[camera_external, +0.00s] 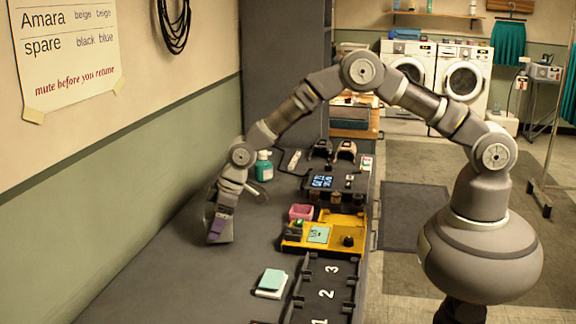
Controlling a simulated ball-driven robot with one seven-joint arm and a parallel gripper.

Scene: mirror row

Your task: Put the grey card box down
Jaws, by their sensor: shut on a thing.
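My gripper (219,222) points down over the left part of the long grey counter (165,268), near the wall. It is shut on a small grey box (224,238), which is mostly hidden by the fingers and blends with the counter. A purple patch shows at the fingertips. The box is low, at or just above the counter top; I cannot tell whether it touches.
The counter in front and to the left is clear.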

